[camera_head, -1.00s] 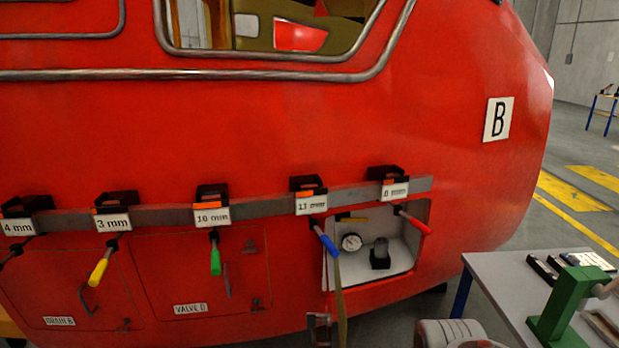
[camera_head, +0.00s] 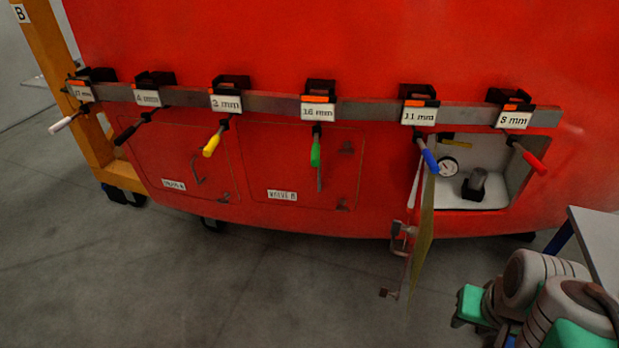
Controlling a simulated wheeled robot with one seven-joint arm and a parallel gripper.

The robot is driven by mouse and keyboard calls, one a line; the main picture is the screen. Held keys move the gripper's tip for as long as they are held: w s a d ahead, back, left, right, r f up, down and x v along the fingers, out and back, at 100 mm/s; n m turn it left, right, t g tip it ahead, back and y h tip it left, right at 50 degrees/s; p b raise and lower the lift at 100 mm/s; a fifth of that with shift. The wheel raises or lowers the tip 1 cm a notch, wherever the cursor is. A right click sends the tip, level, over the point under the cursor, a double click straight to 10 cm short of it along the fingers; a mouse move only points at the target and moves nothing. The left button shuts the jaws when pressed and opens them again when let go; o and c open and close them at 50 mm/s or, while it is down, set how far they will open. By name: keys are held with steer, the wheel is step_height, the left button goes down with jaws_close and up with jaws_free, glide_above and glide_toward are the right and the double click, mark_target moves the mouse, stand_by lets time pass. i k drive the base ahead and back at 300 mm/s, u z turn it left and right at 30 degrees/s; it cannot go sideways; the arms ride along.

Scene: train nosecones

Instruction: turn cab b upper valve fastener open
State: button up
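The valve panel (camera_head: 270,165) is a closed red hatch on the cab's side, with a small label that seems to read VALVE B (camera_head: 282,196). Its upper fastener (camera_head: 346,147) is a small dark piece at the panel's upper right. A lower fastener (camera_head: 343,204) is at the lower right. Both are too small to tell how they are turned. Part of my arm (camera_head: 545,295), grey with green parts, shows at the lower right, well away from the panel. My gripper's fingers cannot be made out.
A rail (camera_head: 275,106) above the panel holds several tools with coloured handles; the green one (camera_head: 315,150) hangs before the panel. To the right, an open compartment (camera_head: 495,190) has its door (camera_head: 422,235) jutting outward. A table (camera_head: 598,235) stands at right. Floor at left is clear.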

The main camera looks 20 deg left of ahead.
mark_target(347, 151)
steer(key=u, duration=2)
steer(key=i, duration=0.4)
steer(key=u, duration=0.8)
